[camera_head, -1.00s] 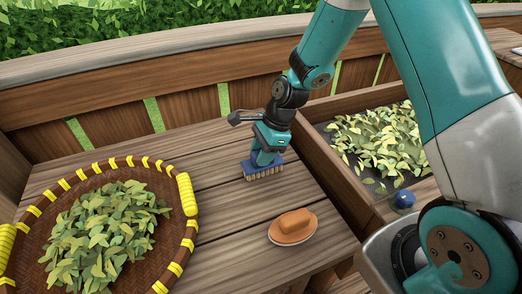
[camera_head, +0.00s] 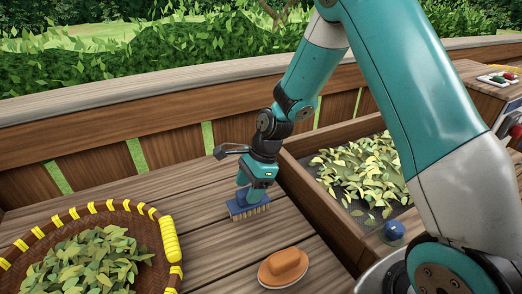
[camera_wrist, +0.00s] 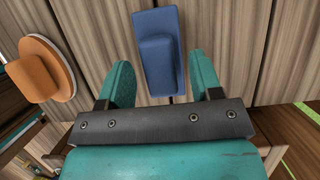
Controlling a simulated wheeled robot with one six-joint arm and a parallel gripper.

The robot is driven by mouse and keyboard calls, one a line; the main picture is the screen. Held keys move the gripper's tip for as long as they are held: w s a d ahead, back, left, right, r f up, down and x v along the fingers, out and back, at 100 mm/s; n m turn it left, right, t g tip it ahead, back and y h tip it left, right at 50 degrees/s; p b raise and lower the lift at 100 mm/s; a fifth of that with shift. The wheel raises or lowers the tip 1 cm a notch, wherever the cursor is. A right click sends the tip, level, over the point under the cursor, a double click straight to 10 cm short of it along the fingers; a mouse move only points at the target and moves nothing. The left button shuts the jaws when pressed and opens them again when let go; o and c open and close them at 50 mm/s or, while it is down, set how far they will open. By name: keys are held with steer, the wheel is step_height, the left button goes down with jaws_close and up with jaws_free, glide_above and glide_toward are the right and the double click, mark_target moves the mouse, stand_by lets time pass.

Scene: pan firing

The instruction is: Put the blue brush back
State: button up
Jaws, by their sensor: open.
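The blue brush (camera_head: 240,208) stands bristles down on the wooden table, left of the leaf-filled wooden trough. In the wrist view the blue brush (camera_wrist: 158,70) has a raised handle along its back. My gripper (camera_head: 250,192) is right above the brush in the head view, with its fingers pointing down. In the wrist view my gripper (camera_wrist: 160,80) is open, with one teal finger on each side of the brush's near part. I see gaps between the fingers and the brush, and nothing is held.
A woven basket (camera_head: 147,236) of leaves is at the left. The wooden trough (camera_head: 322,212) with leaves is at the right, with a blue knob (camera_head: 394,230) at its near side.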

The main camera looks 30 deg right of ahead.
steer(key=v, duration=1.6)
steer(key=s+a+r+n, duration=0.3)
steer(key=s+a+n, duration=0.2)
steer(key=s+n, duration=0.6)
steer(key=s+a+r+n, duration=0.3)
steer(key=s+a+n, duration=0.3)
steer(key=s+n, duration=0.6)
steer(key=shift+a+n, duration=0.25)
steer(key=shift+n, duration=0.85)
steer(key=shift+r, duration=0.15)
